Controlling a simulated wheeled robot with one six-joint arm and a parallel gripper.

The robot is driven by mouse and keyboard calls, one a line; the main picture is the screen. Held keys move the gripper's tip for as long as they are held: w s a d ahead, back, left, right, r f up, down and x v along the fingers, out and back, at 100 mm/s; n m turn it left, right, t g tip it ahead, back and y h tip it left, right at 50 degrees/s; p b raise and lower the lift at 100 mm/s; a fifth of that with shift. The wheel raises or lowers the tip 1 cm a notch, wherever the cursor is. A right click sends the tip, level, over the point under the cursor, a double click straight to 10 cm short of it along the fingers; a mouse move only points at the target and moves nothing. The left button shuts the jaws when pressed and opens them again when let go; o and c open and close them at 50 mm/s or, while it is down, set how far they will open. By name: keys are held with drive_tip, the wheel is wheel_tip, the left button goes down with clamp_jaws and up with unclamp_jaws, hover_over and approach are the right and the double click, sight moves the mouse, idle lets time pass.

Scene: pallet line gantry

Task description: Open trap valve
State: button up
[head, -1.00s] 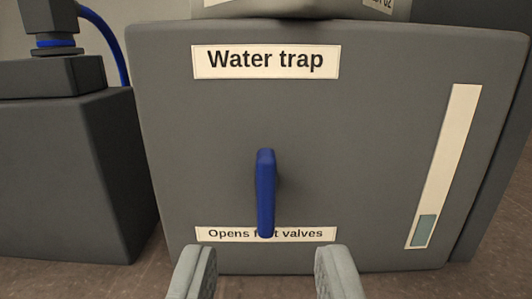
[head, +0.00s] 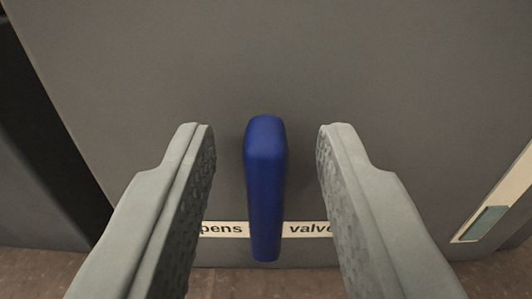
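The trap valve's blue lever (head: 265,190) hangs upright on the front of the grey water trap box (head: 270,60). My gripper (head: 266,140) is open, with one grey finger to the left of the lever and one to the right. A gap shows between the lever and each finger, so neither appears to touch it.
A pale vertical strip with a grey-green lower part (head: 483,224) is on the box at the right. A dark gap (head: 40,130) runs along the box's left edge. Brown floor (head: 230,284) shows below the box.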

clamp_jaws()
drive_tip(key=m, duration=0.3)
drive_tip(key=d+m, duration=0.1)
drive_tip(key=m, duration=0.5)
drive_tip(key=shift+d+f, duration=0.2)
drive_tip(key=shift+f, duration=0.15)
drive_tip(key=m, duration=0.4)
drive_tip(key=shift+d+f+m, duration=0.2)
drive_tip(key=shift+f+m, duration=0.1)
drive_tip(key=shift+m, duration=0.1)
drive_tip(key=shift+d+f+m, duration=0.1)
drive_tip(key=shift+f+m, duration=0.1)
drive_tip(key=shift+m, duration=0.85)
drive_tip(key=shift+f+m, duration=0.15)
drive_tip(key=shift+m, duration=0.9)
